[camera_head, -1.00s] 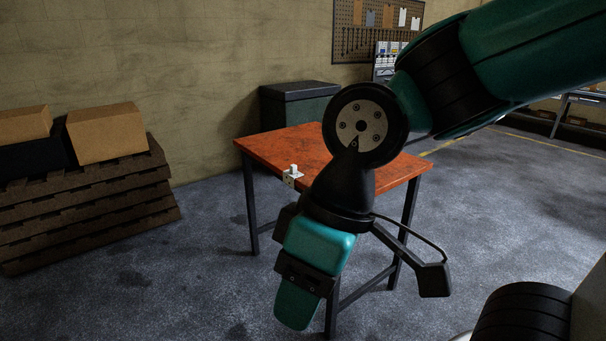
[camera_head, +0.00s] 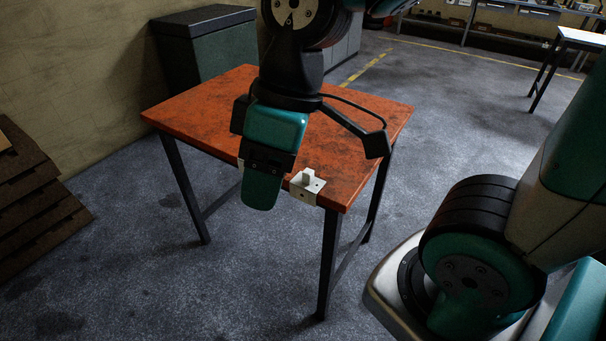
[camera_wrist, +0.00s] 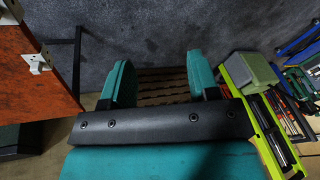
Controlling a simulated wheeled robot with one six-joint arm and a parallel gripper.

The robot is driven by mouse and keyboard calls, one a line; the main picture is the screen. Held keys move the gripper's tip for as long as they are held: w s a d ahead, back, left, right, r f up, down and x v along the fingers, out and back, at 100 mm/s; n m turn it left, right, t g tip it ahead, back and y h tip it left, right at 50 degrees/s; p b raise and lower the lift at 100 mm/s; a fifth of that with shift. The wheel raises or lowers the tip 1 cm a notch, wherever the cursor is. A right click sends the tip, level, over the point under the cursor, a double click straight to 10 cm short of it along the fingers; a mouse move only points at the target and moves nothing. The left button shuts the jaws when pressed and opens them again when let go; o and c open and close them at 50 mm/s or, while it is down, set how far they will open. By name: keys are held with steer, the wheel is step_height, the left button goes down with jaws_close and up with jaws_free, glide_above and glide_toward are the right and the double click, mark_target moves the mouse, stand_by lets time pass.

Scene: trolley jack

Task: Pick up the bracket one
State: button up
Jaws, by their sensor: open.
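A small white bracket (camera_head: 318,186) with a raised block sits at the near edge of the orange table (camera_head: 375,120), part of it folding down over the edge. It also shows at the left of the wrist view (camera_wrist: 38,62). A second white piece (camera_wrist: 9,14) is cut off at that view's top left corner, and a white sliver beside my gripper in the head view is mostly hidden. My gripper (camera_head: 262,195) hangs pointing down, left of the bracket in the head view. In the wrist view its two teal fingers stand apart with nothing between them (camera_wrist: 162,78).
A dark green bin (camera_head: 205,50) stands behind the table. Brown pallets (camera_head: 35,190) are at the left. A yellow-green rack with tools (camera_wrist: 255,115) is at the right of the wrist view. The floor in front of the table is clear.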

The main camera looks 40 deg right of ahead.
steer(key=w+d+f+n+h+b, duration=0.1)
steer(key=w+d+f+n+h, duration=0.15)
steer(key=w+d+n, duration=0.65)
steer(key=n+h, duration=0.1)
steer(key=n, duration=0.3)
glide_above(306, 173)
step_height(306, 173, down, 5)
step_height(306, 173, down, 11)
steer(key=shift+d+f+b, duration=0.1)
steer(key=shift+d+b, duration=0.05)
steer(key=shift+b, duration=0.25)
steer(key=shift+f, duration=3)
steer(key=c, duration=1)
steer(key=shift+r+p, duration=0.1)
steer(key=shift+p, duration=0.25)
